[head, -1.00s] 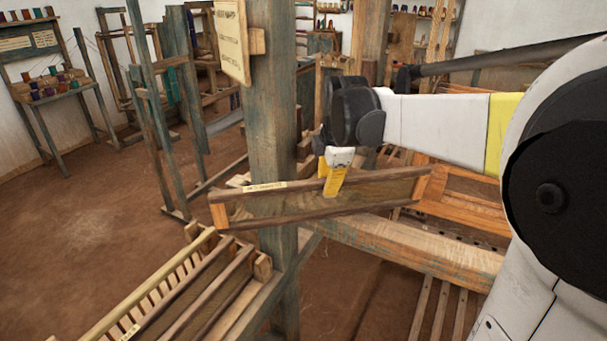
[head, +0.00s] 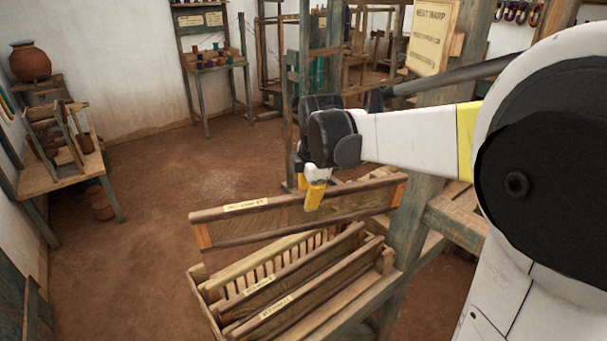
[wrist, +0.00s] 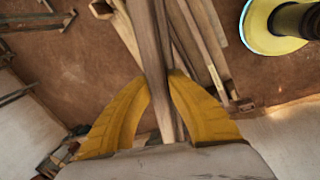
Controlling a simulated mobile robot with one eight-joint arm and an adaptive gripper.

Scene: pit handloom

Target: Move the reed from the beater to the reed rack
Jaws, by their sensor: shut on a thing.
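The reed (head: 285,215) is a long wooden frame with a paper label on its top bar and pale orange end blocks. My gripper (head: 314,196) is shut on its top bar near the middle and holds it in the air. In the wrist view the yellow fingers (wrist: 159,100) close on both sides of the reed's bar (wrist: 150,55). The reed rack (head: 204,287) is a slotted wooden rack below and in front of the held reed. Two other labelled reeds (head: 295,285) sit in its slots. The held reed appears above the rack's back slots; the exact gap cannot be told.
A wooden post (head: 408,225) with a hanging sign (head: 433,35) stands right of the rack. A side table (head: 65,180) stands at the left, a spool stand (head: 213,65) at the back. The earth floor (head: 150,220) left of the rack is clear.

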